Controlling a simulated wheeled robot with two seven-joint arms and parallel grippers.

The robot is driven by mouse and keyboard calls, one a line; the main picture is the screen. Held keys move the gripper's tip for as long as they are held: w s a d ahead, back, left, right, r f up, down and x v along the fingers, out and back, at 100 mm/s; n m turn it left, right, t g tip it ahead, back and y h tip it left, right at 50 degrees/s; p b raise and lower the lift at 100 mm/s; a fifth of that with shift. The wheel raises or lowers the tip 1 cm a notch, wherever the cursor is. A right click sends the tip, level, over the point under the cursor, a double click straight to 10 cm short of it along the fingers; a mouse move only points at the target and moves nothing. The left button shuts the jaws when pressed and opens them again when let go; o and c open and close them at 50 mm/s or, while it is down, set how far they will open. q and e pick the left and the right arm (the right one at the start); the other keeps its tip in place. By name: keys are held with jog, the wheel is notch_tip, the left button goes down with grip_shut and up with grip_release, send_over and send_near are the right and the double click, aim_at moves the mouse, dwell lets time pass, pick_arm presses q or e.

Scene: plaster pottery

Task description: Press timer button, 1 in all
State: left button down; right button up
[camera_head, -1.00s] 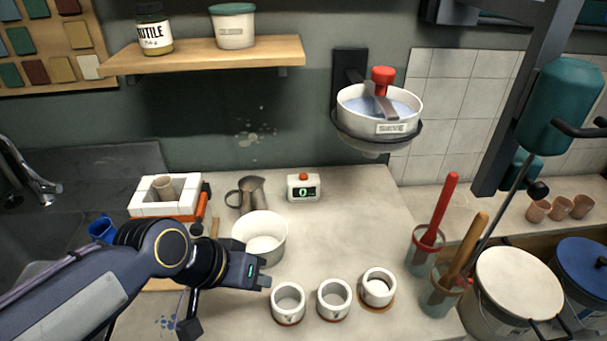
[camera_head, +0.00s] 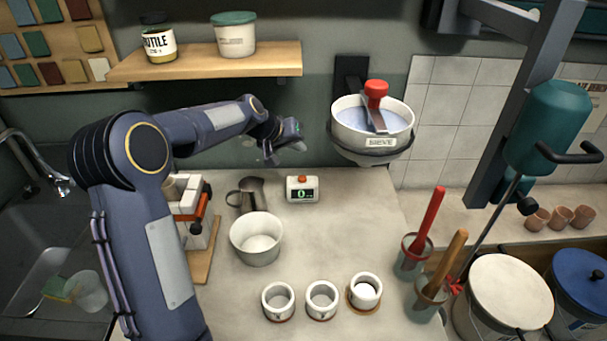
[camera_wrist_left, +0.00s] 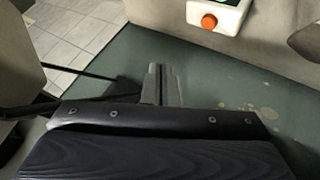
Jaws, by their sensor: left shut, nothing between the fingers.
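The timer (camera_head: 302,190) is a small white box with a dark display reading green and an orange-red button (camera_head: 302,179) on its top. It stands at the back of the worktop, near the wall. In the left wrist view the timer (camera_wrist_left: 218,14) shows at the top edge, partly cut off, with its round orange button (camera_wrist_left: 209,21). My left gripper (camera_head: 298,140) is shut and empty, in the air above and behind the timer near the wall, apart from the button. Its closed fingers (camera_wrist_left: 160,84) also show in the left wrist view. My right gripper is out of view.
A sieve bowl (camera_head: 372,125) on a wall bracket is just right of my left gripper. A metal jug (camera_head: 247,193) stands left of the timer, a white bowl (camera_head: 256,240) in front. A wooden shelf (camera_head: 206,62) hangs above my forearm. Three small cups stand at the front.

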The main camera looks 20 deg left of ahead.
pick_arm(q)
send_over(300, 179)
notch_tip(300, 179, down, 3)
jog(key=shift+s+r+n, duration=0.1)
jog(key=shift+r+n, duration=0.05)
jog(key=shift+n, duration=0.15)
notch_tip(300, 179, down, 8)
jog(key=b, duration=0.5)
jog(key=shift+f+b, duration=0.45)
jog(key=shift+b, duration=0.1)
dwell(1.4)
jog(key=shift+f+b, duration=0.35)
jog(key=shift+b, duration=0.15)
